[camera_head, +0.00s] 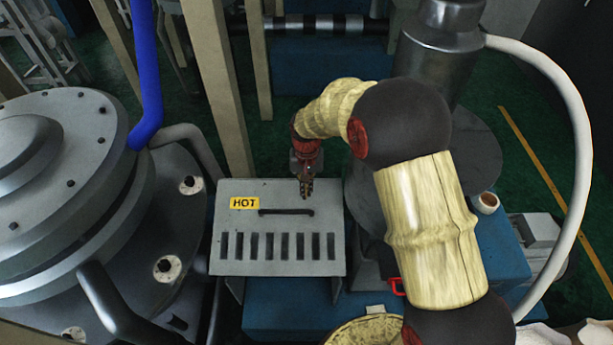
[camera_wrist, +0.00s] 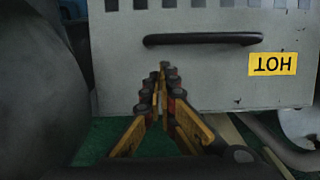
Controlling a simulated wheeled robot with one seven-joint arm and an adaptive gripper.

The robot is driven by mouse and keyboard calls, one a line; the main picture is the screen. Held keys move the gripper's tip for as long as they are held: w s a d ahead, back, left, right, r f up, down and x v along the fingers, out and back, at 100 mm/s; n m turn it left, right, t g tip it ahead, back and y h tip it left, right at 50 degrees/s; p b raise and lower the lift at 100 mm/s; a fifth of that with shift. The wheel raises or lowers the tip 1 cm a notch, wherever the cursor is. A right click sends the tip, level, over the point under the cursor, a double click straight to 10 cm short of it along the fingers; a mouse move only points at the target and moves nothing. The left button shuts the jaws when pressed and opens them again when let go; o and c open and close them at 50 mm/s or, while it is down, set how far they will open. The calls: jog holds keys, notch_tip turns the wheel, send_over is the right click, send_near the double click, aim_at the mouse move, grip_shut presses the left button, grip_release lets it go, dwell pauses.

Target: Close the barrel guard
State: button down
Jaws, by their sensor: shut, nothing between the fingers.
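The barrel guard (camera_head: 277,226) is a grey metal panel with a yellow HOT label, a dark bar handle (camera_head: 287,212) and a row of slots. I cannot tell its exact tilt. The guard also shows in the wrist view (camera_wrist: 205,83), its label upside down, with the handle (camera_wrist: 203,39) across its upper part. My gripper (camera_head: 306,194) is shut and empty, by the guard's far edge near the handle's right end. In the wrist view my gripper (camera_wrist: 163,70) has its fingertips over the panel, just short of the handle. Contact cannot be told.
A large round grey vessel (camera_head: 60,190) stands left of the guard. A dark cylinder (camera_head: 436,55) with a pale hose (camera_head: 575,120) stands at the right. A beige post (camera_head: 222,90) rises behind the guard. A small cup (camera_head: 486,203) sits on the blue base at right.

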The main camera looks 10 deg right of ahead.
jog(key=shift+s+a+f, duration=0.2)
jog(key=shift+s+f, duration=0.4)
jog(key=shift+s, duration=0.2)
jog(key=shift+s+f, duration=0.15)
jog(key=shift+f, duration=0.25)
jog(key=shift+s, duration=0.1)
